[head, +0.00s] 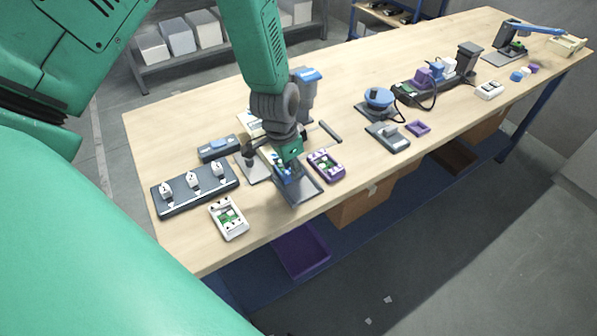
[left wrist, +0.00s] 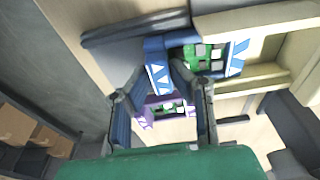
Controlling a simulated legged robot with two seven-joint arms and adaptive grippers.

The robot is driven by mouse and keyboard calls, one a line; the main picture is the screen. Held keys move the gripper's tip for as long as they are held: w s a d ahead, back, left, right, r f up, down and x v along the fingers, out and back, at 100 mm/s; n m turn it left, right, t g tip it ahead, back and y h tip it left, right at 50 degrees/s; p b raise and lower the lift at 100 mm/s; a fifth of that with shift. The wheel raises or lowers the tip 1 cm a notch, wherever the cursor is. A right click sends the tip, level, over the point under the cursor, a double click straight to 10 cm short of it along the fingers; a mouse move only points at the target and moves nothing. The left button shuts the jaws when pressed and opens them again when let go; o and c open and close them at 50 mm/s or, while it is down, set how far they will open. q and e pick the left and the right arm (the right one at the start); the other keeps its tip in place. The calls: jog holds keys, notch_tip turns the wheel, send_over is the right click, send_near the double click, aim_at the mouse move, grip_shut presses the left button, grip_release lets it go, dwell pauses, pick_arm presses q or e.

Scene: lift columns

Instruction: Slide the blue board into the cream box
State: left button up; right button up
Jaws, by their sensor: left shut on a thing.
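The blue board (left wrist: 157,72) has white triangle marks and a green circuit with pale chips. My left gripper (left wrist: 160,85) is shut on it, and the right finger overlaps it in the left wrist view. In the head view my left gripper (head: 284,162) points down, with the blue board (head: 281,173) partly hidden below it, over a dark grey plate (head: 303,195). A cream box (left wrist: 250,22) lies beside the board at upper right in the left wrist view. A cream edge (head: 249,123) shows behind my arm in the head view. My right gripper is not visible.
A purple box (head: 325,165) with a green board stands right of my gripper. A white box (head: 228,218) with a green board is at front left, near a dark strip with white plugs (head: 195,188). More devices stand farther right; bare tabletop (head: 345,95) lies between.

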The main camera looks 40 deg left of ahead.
pick_arm(q)
jog(key=shift+w+a, duration=0.3)
jog(key=shift+a, duration=0.45)
jog(key=shift+w+a, duration=0.3)
jog(key=shift+a, duration=0.45)
jog(key=shift+w+a, duration=0.3)
jog(key=shift+a, duration=0.45)
jog(key=o, duration=0.8)
jog(key=shift+f, duration=0.1)
jog(key=shift+r+p, duration=2.8)
jog(key=shift+r, duration=0.3)
